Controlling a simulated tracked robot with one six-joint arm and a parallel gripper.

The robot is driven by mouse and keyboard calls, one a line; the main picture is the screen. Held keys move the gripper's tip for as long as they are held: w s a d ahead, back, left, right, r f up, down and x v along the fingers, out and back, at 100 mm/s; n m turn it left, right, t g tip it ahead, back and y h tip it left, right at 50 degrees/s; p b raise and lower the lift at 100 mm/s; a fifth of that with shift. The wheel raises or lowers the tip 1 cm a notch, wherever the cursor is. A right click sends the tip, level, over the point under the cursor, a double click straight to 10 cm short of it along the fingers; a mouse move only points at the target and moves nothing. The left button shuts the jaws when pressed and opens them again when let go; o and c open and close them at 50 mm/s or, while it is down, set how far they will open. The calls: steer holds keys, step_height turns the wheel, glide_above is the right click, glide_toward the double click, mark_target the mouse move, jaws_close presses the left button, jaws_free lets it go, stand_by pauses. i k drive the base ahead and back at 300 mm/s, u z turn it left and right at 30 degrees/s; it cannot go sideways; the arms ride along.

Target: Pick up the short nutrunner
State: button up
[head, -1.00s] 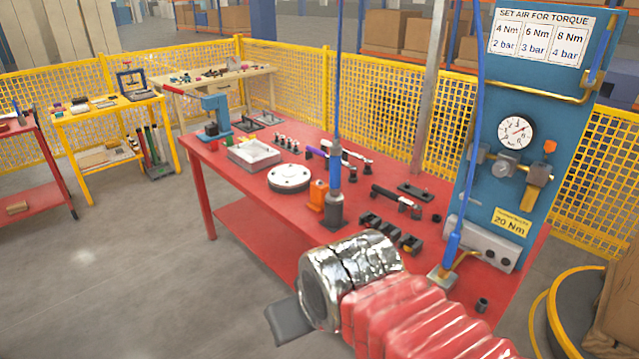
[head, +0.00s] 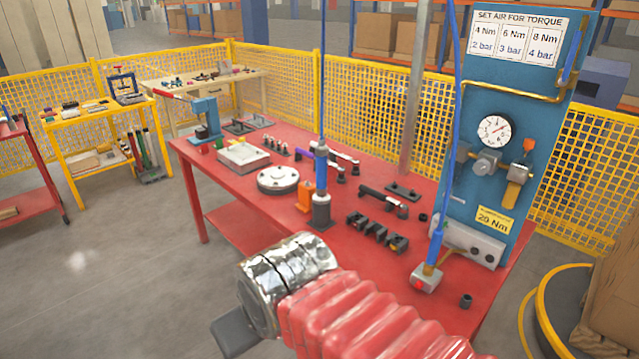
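Two blue upright air tools on blue hoses show in the head view. One tool (head: 321,170) stands in a dark holder on the red table. The other tool (head: 436,243) stands at a small grey block by the blue panel. I cannot tell for sure which is the short nutrunner. My gripper (head: 235,334) is at the lower middle, in front of the table's near edge and apart from both tools. A grey finger shows beyond the foil-wrapped wrist; the rest is hidden, so its opening does not show.
The red table (head: 235,194) also holds a white round flange (head: 278,179), a grey tray (head: 243,157), an orange item (head: 305,195) and black clamps (head: 377,231). The blue gauge panel (head: 522,95) rises at right. Yellow mesh fencing (head: 330,85) runs behind.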

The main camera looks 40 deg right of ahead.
mark_target(321, 197)
steer(key=z, duration=0.05)
steer(key=i, duration=1)
steer(key=u, duration=0.05)
